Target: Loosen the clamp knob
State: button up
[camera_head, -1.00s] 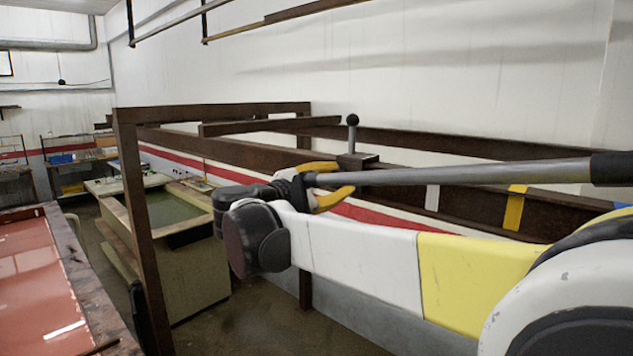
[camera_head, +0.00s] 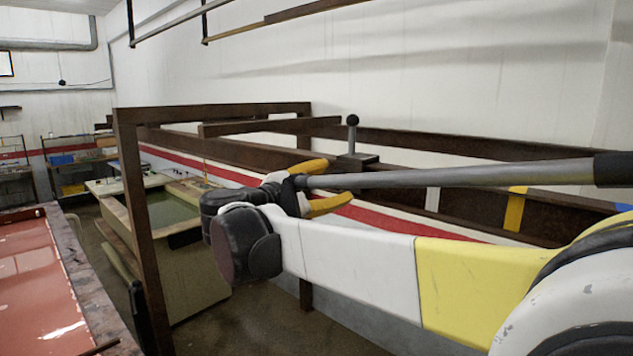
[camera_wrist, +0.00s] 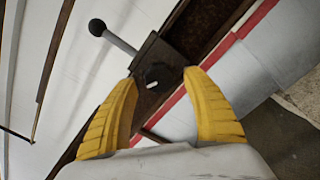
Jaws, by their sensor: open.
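The clamp is a dark block (camera_head: 357,160) on the brown rail, with an upright stem and black ball (camera_head: 352,120) on top. In the wrist view the ball (camera_wrist: 97,27) and stem stick out to the upper left of the block (camera_wrist: 165,52). A round dark knob (camera_wrist: 155,73) with a white mark is on the block's near face. My gripper (camera_head: 338,182) has two yellow fingers, spread open and empty, left of and below the block in the head view. In the wrist view the gripper (camera_wrist: 160,77) has its fingertips on either side of the knob; contact cannot be told.
The brown rail (camera_head: 430,143) runs along the white wall, with a brown upright (camera_head: 140,230) at left. A tank of greenish liquid (camera_head: 170,208) stands behind the upright.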

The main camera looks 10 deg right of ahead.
jog(key=v, duration=1)
jog(key=s+d+f+m+g+y+b, duration=0.1)
jog(key=s+d+f+m+y+b, duration=0.25)
jog(key=f, duration=0.65)
jog(key=s+d+f+m+g+y+b, duration=0.1)
jog(key=s+d+f+g+b, duration=0.15)
jog(key=d+f+b, duration=0.6)
jog(key=s+d+f+m+g+y+b, duration=0.1)
jog(key=s+f+m+y+b, duration=0.2)
jog(key=f, duration=0.9)
jog(key=s+a+f+m+y+b, duration=0.1)
jog(key=s+f+m+y+b, duration=0.1)
jog(key=f, duration=0.7)
jog(key=s+a+f+m+y+b, duration=0.1)
jog(key=s+f+m+y+b, duration=0.1)
jog(key=s+f+m+b, duration=0.2)
jog(key=s+a+f+m+t+y+b, duration=0.1)
jog(key=s+f+m+y+b, duration=0.2)
jog(key=s+f+b, duration=0.4)
notch_tip(320, 180, down, 8)
jog(key=shift+s+a+r+b, duration=0.15)
jog(key=shift+s+b, duration=0.2)
jog(key=shift+s, duration=0.2)
